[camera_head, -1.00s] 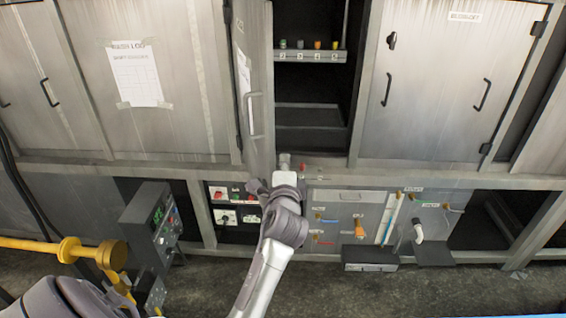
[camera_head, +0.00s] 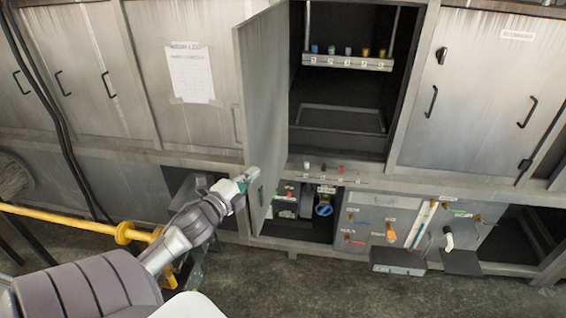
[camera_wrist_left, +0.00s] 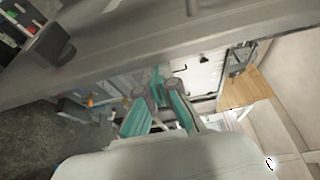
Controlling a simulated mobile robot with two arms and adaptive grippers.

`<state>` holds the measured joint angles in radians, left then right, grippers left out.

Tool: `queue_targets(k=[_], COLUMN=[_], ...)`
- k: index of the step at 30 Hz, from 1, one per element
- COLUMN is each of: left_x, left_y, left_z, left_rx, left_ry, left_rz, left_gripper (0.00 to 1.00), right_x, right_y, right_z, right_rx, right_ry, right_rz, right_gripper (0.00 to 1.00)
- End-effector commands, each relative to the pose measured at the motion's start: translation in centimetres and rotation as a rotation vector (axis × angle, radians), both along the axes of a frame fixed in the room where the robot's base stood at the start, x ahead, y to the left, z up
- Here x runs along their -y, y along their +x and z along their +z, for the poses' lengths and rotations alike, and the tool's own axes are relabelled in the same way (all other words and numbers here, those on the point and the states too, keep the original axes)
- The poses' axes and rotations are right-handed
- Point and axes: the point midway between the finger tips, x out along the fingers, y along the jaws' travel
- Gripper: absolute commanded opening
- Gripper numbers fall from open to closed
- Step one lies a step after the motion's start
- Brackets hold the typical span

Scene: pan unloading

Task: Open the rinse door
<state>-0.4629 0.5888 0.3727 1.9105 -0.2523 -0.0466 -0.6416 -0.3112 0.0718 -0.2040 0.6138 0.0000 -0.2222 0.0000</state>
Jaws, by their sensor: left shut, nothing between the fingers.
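A grey metal cabinet door (camera_head: 266,95) stands swung out to the left in the head view, its inner face towards me. Behind it is a dark open compartment. I can read no rinse label on the door. A handle (camera_head: 236,124) shows at its left edge. My left gripper (camera_head: 248,178) is at the low part of the door's free edge, shut and empty; I cannot tell whether it touches the door. In the left wrist view its teal fingers (camera_wrist_left: 157,100) show. My right gripper is not in view.
A shelf with several coloured knobs (camera_head: 347,62) is inside the compartment. A closed door (camera_head: 480,85) is to the right. Valves and a grey box (camera_head: 398,262) sit low on the right. A yellow pipe (camera_head: 70,220) crosses low left. The floor (camera_head: 330,285) in front is clear.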

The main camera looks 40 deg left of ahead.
Motion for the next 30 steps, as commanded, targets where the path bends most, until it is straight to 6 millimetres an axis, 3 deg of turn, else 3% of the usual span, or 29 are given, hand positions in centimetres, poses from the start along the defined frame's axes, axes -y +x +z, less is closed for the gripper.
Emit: queue_targets(k=[1, 5, 12, 18, 30], left_x=[-1.6, -4.5, -7.9, -8.9, -8.9], left_y=[-0.9, -2.4, -3.9, -4.3, -4.3], left_z=[-0.3, -0.2, -0.1, -0.1, -0.1], left_rx=[-0.011, -0.004, 0.0, 0.001, 0.001], left_ry=[0.008, 0.002, 0.002, 0.001, 0.001], left_rz=[-0.025, -0.066, -0.064, -0.065, -0.065], left_gripper=[0.0, 0.0, 0.0, 0.0, 0.0], right_x=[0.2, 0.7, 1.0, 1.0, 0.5], right_y=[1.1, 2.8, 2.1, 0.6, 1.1], right_z=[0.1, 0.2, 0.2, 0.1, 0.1], right_rx=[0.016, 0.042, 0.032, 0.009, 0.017], right_ry=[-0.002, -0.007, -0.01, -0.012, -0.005], right_rz=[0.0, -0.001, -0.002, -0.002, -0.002], right_gripper=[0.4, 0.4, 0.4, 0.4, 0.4])
